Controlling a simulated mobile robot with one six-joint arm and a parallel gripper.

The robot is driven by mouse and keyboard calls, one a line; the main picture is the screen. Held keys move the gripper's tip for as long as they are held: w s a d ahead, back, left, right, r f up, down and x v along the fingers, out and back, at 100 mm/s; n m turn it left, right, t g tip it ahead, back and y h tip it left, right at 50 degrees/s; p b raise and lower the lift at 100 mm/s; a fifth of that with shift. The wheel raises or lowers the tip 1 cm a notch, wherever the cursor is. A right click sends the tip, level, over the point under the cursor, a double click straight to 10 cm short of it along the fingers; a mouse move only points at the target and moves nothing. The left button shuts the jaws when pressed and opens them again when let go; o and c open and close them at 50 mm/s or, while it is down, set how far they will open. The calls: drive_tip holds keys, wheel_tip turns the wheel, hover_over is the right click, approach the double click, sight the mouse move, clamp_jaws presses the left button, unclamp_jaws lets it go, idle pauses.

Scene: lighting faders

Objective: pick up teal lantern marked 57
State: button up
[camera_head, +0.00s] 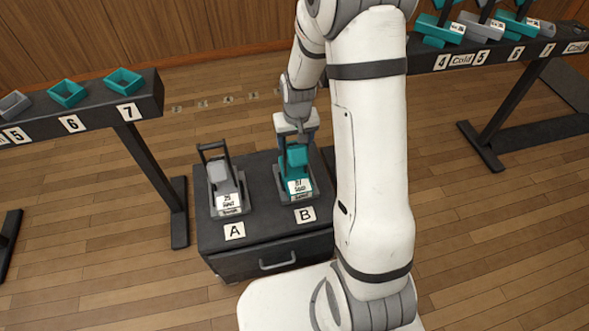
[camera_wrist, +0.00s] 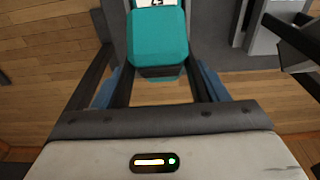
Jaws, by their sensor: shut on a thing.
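The teal lantern (camera_head: 298,171) stands upright in a grey holder at spot B on the dark cabinet. Its white label seems to read 57, in small print. My gripper (camera_head: 293,136) is at the top of this lantern, reaching in from behind it, and is shut on it. In the wrist view the teal body of the lantern (camera_wrist: 158,40) lies just beyond my gripper (camera_wrist: 158,88), whose fingers are to either side of the lantern's dark frame. The exact contact is hidden. The lantern still appears to be in its holder.
A grey lantern (camera_head: 224,184) with a dark handle stands at spot A, left of the teal one. The dark cabinet (camera_head: 266,246) has a drawer with a handle. A left rack (camera_head: 145,98) holds trays numbered 5 to 7. A right rack (camera_head: 425,62) holds teal and grey fixtures.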

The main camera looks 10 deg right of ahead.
clamp_jaws()
drive_tip(key=shift+r, duration=0.1)
